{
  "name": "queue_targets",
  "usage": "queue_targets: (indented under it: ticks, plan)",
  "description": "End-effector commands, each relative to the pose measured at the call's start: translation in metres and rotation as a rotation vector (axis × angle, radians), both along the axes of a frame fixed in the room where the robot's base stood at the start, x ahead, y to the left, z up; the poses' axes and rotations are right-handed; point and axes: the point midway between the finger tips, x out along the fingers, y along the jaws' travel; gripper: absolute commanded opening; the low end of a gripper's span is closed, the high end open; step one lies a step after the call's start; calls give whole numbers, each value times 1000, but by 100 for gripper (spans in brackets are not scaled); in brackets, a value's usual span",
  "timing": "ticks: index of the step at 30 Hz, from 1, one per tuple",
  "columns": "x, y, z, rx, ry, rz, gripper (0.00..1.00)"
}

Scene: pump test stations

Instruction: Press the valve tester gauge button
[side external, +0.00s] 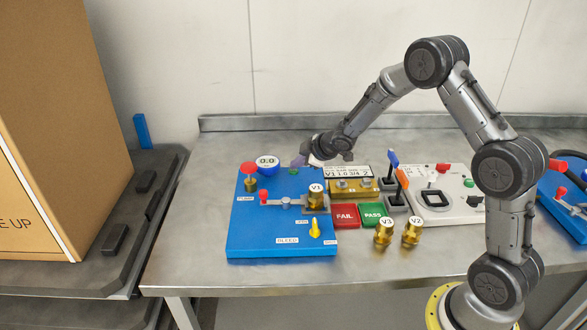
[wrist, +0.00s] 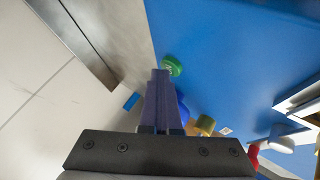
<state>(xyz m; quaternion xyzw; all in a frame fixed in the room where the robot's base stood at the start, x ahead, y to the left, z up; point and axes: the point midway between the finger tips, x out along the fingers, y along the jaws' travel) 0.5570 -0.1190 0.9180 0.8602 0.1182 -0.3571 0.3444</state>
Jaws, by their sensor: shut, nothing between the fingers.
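The valve tester is a blue board (side external: 250,237) on the metal table, also in the wrist view (wrist: 225,45). A round blue gauge (side external: 267,163) reading 0.0 stands at its back edge. A small green button (side external: 293,171) sits right of the gauge; in the wrist view it shows as a green cap (wrist: 173,65). My gripper (side external: 300,161) is shut and empty at the board's back edge. In the wrist view its fingertips (wrist: 160,72) are right beside the green button; I cannot tell whether they touch it. Brass valve V1 (side external: 316,195) stands on the board.
A red-topped brass fitting (side external: 250,178), a red-handled clamp (side external: 285,202) and a yellow bleed lever (side external: 315,228) are on the board. FAIL (side external: 345,216) and PASS (side external: 372,214) boxes, valves V3 (side external: 384,233) and V2 (side external: 412,231), and a white panel (side external: 450,208) stand to the right.

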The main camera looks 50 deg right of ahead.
Motion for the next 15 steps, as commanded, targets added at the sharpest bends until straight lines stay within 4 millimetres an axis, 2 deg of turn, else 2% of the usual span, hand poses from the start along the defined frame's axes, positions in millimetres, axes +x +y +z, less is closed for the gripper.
queue_targets:
  ticks: [15]
  plan:
    - [-1, 0, 9, 1, 3, -1, 0]
